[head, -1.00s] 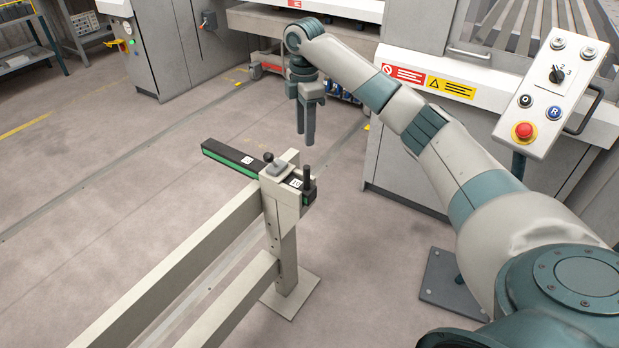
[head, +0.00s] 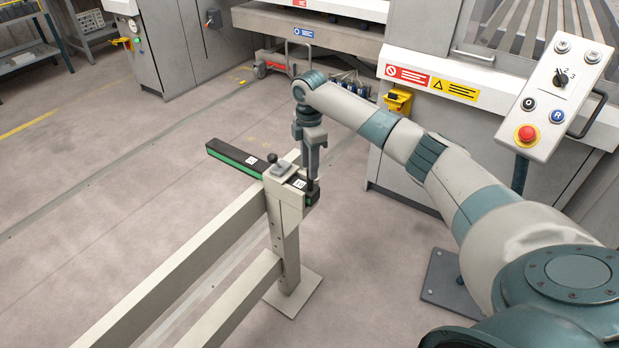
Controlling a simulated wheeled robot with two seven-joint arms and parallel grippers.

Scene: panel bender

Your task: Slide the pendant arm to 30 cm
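The pendant arm (head: 232,157) is a dark bar with a green side stripe and small white number labels. It passes through a beige holder on top of a post, with its long part reaching to the left and a short end sticking out at the right. A small lever with a dark knob (head: 272,158) stands on the holder. My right gripper (head: 312,178) points down at the short end, where the upright dark peg stands. Its fingers cover most of the peg, so I cannot tell whether they are shut on it. My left gripper is out of view.
A beige rail (head: 190,255) runs from the holder's post to the bottom left. A control panel with a red button (head: 526,134) stands at the right, in front of the large machine. The floor left of the bar is clear.

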